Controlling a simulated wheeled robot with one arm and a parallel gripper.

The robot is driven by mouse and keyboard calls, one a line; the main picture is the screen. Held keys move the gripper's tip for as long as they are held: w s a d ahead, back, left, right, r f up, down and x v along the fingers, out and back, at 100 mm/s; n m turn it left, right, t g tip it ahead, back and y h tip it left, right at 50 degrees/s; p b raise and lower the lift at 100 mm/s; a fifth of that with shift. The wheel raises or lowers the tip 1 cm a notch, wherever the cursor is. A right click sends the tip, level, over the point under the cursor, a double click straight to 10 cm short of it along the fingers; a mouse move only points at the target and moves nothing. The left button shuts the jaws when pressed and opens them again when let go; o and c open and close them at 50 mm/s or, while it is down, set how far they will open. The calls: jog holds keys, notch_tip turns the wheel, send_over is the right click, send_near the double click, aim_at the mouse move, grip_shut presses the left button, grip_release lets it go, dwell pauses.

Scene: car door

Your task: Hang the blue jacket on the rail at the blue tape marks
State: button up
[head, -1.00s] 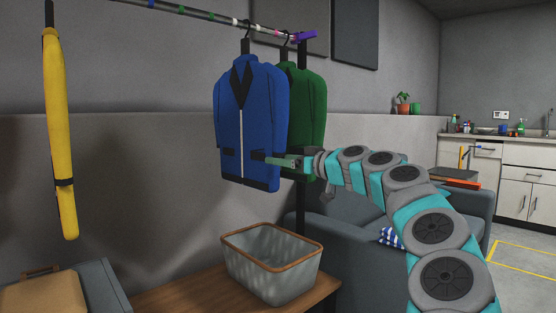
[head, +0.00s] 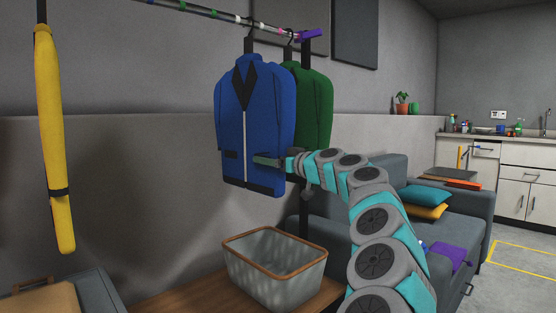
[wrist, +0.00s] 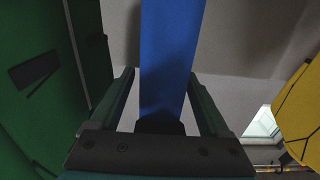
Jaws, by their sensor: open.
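The blue jacket (head: 233,125) hangs from a dark hanger near the right part of the rail (head: 222,16), just left of the green jacket. The rail carries small coloured tape bands, too small to tell apart reliably. My gripper (head: 266,161) is at the jacket's lower right side. In the wrist view, the jacket (wrist: 168,60) shows edge-on as a blue strip between the two open fingers of my gripper (wrist: 162,75). The fingers stand apart from it on both sides.
The green jacket (head: 313,105) hangs close behind; in the wrist view it (wrist: 35,75) is left of the fingers. A yellow garment (head: 56,140) hangs at far left. A basket (head: 275,268) on a wooden bench (head: 190,297) stands below. A sofa (head: 395,172) is at right.

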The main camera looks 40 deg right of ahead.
jog(key=shift+w+a, duration=0.1)
jog(key=shift+w, duration=0.35)
jog(key=shift+c, duration=0.2)
grip_shut()
dwell(0.5)
jog(key=shift+r, duration=0.15)
jog(key=shift+r, duration=0.25)
